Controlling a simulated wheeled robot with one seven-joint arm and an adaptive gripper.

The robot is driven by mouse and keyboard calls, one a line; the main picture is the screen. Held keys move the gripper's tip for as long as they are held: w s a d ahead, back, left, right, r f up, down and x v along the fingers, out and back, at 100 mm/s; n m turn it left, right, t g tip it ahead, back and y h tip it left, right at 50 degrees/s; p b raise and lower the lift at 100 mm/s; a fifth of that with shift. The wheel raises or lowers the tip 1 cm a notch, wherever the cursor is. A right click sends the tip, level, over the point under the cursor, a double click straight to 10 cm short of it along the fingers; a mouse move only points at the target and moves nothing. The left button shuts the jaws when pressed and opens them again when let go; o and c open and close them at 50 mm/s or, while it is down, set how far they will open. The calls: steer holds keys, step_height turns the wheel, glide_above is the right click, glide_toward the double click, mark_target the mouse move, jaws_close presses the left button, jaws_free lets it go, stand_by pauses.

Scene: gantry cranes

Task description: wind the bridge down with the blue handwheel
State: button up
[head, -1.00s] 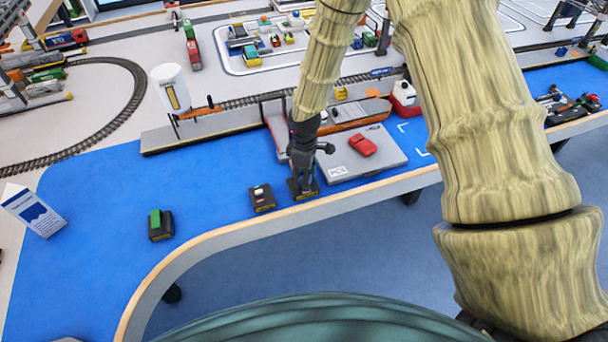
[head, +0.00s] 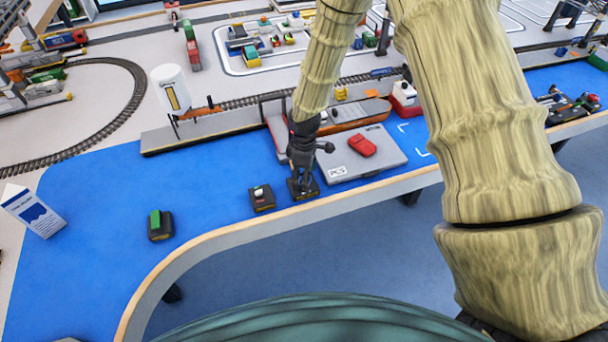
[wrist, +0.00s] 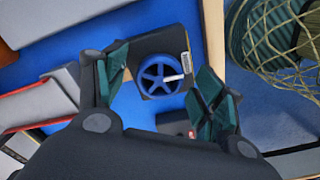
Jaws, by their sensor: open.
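The blue handwheel (wrist: 160,75) has several spokes and a pale crank knob. In the wrist view it sits on a dark box (wrist: 182,42) with a small label. My gripper (wrist: 160,88) is open, with its green-padded fingers on either side of the wheel in that picture. I cannot tell whether either finger touches it. In the head view my gripper (head: 303,180) points down over the dark box (head: 303,188) near the table's front edge and hides the wheel. I cannot tell which of the gantry cranes holds the bridge.
A black box with a white knob (head: 262,197) stands just left of my gripper. A box with a green switch (head: 160,224) is farther left. A grey case (head: 340,166) with a red item (head: 362,145) lies close on the right. A carton (head: 33,210) stands far left.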

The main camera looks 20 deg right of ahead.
step_height(320, 180, up, 12)
stand_by(0.7)
stand_by(1.1)
